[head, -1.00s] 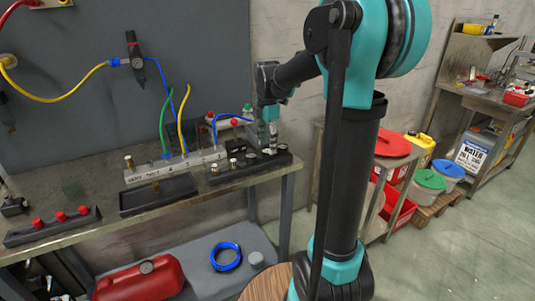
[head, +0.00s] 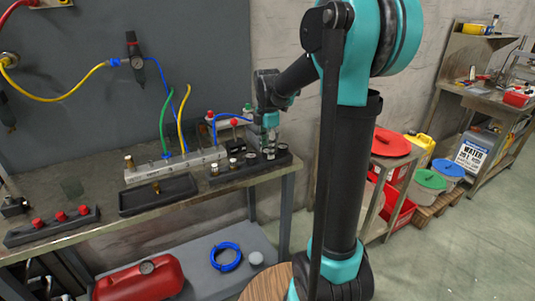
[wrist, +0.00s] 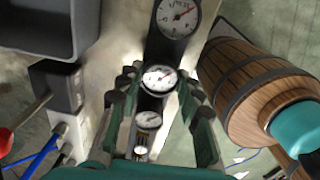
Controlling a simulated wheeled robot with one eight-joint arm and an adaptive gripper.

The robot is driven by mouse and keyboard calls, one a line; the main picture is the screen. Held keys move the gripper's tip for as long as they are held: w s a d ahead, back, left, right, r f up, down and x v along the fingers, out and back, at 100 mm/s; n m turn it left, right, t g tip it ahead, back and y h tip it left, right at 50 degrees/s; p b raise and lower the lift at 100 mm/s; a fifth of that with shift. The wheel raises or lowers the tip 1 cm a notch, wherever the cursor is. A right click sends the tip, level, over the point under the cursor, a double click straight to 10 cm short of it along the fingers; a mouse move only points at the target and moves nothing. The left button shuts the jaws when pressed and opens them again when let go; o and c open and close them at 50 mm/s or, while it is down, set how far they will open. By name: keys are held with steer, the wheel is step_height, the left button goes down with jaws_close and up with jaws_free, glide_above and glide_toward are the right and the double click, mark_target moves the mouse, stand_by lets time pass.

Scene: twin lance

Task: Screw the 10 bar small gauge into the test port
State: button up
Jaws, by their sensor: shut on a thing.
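My gripper (wrist: 160,95) is shut on a small round white-faced gauge (wrist: 158,78) in the wrist view. Its dial text is too small to read. In the head view my gripper (head: 270,137) is over the right part of a black gauge rack (head: 224,176), and I cannot tell whether the held gauge is still seated in it. A larger gauge (wrist: 181,14) is above the held one in the wrist view, and a smaller gauge (wrist: 149,120) is below it. A pale manifold (head: 190,161) with a brass fitting (head: 129,162) at its left end stands left of the rack.
Green, yellow and blue hoses rise from the manifold. A black tray (head: 140,203) lies in front of it. A holder with several red knobs (head: 50,228) is at the bench's left. A blue hose coil (head: 226,257) and red tank (head: 140,281) are on the lower shelf.

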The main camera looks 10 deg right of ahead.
steer(key=shift+r, duration=0.65)
stand_by(0.8)
steer(key=shift+r, duration=1.75)
